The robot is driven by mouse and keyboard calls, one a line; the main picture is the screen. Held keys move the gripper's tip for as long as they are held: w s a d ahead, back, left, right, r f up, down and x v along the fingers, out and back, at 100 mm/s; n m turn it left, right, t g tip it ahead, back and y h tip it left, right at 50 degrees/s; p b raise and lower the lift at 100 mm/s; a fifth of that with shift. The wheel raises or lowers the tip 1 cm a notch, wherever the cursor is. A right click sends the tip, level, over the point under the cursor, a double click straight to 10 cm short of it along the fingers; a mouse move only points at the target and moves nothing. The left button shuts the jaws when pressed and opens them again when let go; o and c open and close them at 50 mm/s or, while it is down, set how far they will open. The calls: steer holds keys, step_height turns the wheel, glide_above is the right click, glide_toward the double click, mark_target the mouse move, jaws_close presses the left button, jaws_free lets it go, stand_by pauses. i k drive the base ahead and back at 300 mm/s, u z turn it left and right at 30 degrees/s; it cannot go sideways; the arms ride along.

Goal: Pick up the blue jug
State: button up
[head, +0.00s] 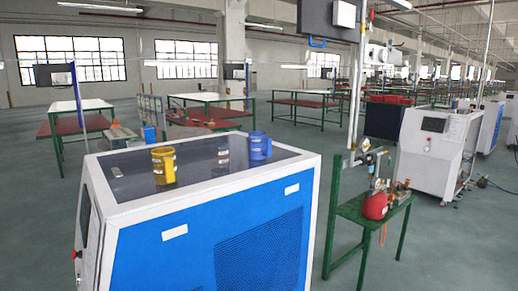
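The blue jug (259,146) stands upright on the dark top of the blue and white machine (212,239), near its far right corner. A small lighter mark shows on its side. A yellow jug (163,166) stands upright on the same top, to the left of the blue jug and nearer to me. The two jugs are apart. My gripper is not in view.
A green table (350,209) with a red tank (375,205) and pipe fittings stands right of the machine. A vertical pole rises behind it. White machines (432,150) stand further right. Workbenches fill the back. Grey floor is open at left.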

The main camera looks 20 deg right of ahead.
mark_target(260, 147)
steer(key=z, duration=1.25)
steer(key=k, duration=0.15)
steer(key=u, duration=3.2)
steer(key=k, duration=0.25)
steer(key=u, duration=2.25)
steer(key=k, duration=1.1)
steer(key=u, duration=0.35)
